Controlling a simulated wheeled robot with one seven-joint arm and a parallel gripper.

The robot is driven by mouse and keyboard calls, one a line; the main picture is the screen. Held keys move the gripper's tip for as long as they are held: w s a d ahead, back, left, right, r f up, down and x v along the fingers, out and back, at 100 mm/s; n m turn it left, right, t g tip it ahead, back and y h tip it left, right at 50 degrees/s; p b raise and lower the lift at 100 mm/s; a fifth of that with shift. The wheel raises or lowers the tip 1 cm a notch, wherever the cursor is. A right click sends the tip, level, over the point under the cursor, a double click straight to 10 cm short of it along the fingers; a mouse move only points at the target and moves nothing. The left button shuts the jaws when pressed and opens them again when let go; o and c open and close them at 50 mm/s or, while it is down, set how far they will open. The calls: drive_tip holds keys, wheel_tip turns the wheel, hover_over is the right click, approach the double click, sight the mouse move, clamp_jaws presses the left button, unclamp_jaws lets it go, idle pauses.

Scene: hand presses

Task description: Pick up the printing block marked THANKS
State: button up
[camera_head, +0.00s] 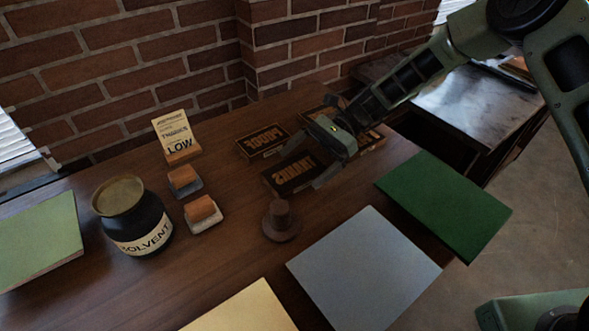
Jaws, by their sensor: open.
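The printing block marked THANKS (290,177) lies flat on the wooden table, dark with tan mirrored letters. My gripper (306,163) is open over its right end, with one finger toward the far side and the other toward the near right. The jaws look empty. The gripper hides part of the block's right end, and I cannot tell whether the fingers touch it.
A block marked PROOF (262,142) lies just behind. Other blocks are partly hidden behind my gripper. A brown knobbed object (281,221) stands in front. The solvent jar (133,217) and a LOW card (174,133) are left. Green (445,204) and grey (363,268) slabs lie right.

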drive_tip(key=shift+x, duration=0.9)
drive_tip(key=shift+c, duration=0.4)
drive_tip(key=c, duration=1.2)
drive_tip(key=shift+r, duration=0.1)
